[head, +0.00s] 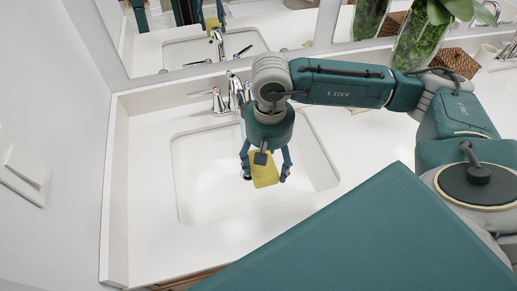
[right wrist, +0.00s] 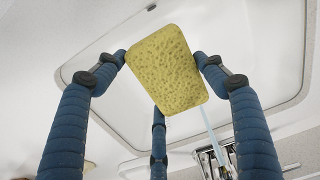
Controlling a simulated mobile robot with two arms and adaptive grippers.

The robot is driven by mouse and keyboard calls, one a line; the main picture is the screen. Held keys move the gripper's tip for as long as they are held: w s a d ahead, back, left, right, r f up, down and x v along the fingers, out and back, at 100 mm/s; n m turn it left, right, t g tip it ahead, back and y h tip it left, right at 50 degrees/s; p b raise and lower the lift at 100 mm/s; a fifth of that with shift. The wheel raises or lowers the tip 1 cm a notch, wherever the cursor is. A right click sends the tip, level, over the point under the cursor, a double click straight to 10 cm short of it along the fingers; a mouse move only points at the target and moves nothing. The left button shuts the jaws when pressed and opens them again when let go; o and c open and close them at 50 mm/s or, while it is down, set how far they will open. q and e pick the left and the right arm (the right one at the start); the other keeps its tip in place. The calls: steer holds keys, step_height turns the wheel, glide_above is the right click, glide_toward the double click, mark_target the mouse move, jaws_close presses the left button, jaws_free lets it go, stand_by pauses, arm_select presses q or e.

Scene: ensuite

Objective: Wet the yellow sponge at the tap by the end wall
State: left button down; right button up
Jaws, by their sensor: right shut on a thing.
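The yellow sponge (head: 264,170) is in my right gripper (head: 265,176), over the white basin (head: 196,183) by the end wall. In the right wrist view the sponge (right wrist: 168,70) sits between the blue fingers, which are shut on it. The chrome tap (head: 236,92) stands behind the basin; my right wrist partly hides its spout. In the right wrist view the tap (right wrist: 214,160) shows below the sponge. A thin pale streak like running water (right wrist: 207,122) reaches the sponge's edge; I cannot tell whether it wets the sponge. My left gripper is not in view.
The end wall (head: 50,110) with a switch plate (head: 24,168) is on the left. A mirror (head: 150,45) runs behind the counter. A glass vase with greenery (head: 420,42) and a woven box (head: 455,62) stand at the back right.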

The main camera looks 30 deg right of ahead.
steer(key=shift+w+d+f, duration=0.15)
steer(key=shift+w+d, duration=0.05)
steer(key=shift+w, duration=0.4)
steer(key=shift+w+d+f, duration=0.15)
steer(key=shift+w+d, duration=0.05)
steer(key=shift+w, duration=0.35)
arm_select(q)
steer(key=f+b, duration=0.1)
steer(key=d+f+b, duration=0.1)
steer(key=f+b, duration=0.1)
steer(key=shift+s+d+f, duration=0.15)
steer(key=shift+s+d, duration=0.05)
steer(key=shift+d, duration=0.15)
arm_select(e)
steer(key=w+d+f, duration=0.1)
steer(key=w+f, duration=0.1)
steer(key=w, duration=0.9)
steer(key=shift+d, duration=0.3)
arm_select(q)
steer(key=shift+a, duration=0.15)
arm_select(e)
steer(key=shift+f, duration=0.1)
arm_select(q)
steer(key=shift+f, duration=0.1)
arm_select(e)
steer(key=shift+d, duration=0.15)
